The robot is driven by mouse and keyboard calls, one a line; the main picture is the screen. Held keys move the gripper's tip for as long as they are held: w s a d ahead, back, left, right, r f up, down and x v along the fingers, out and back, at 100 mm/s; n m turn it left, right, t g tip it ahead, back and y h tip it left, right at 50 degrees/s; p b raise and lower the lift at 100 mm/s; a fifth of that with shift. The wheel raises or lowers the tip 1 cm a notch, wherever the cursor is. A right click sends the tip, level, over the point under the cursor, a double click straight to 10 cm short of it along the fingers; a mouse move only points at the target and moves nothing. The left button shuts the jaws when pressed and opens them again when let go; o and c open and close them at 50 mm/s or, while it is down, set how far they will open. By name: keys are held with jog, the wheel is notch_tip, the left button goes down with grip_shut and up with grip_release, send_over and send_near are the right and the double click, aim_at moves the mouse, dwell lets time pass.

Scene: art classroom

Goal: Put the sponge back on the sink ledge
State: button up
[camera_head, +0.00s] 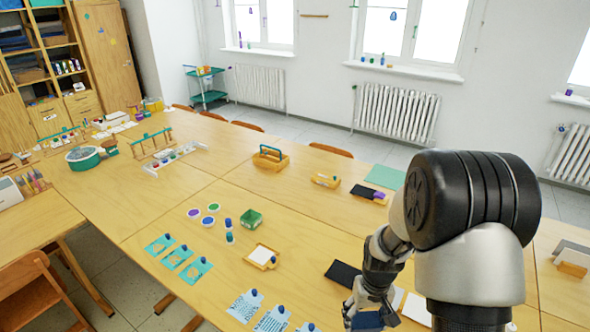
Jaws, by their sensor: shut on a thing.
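My gripper (366,302) is low over the near right part of the long wooden table, partly hidden by its own links. It is shut on a dark blue thing (368,320), of which only a part shows at the bottom of the view. I cannot tell for sure whether this is the sponge. I can make out no other clear sponge. No sink or sink ledge can be made out in this view.
The wooden table (120,205) holds a black tablet (342,273), a small tray with white paper (262,257), a green box (250,218), a tool caddy (270,158) and printed cards (245,305). Chairs stand along its far side. Shelves (40,55) stand at the left.

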jog(key=s+a+r, duration=0.1)
jog(key=a+r, duration=0.3)
jog(key=r, duration=0.3)
jog(key=shift+s+a+r, duration=0.25)
jog(key=shift+r, duration=0.1)
dwell(0.4)
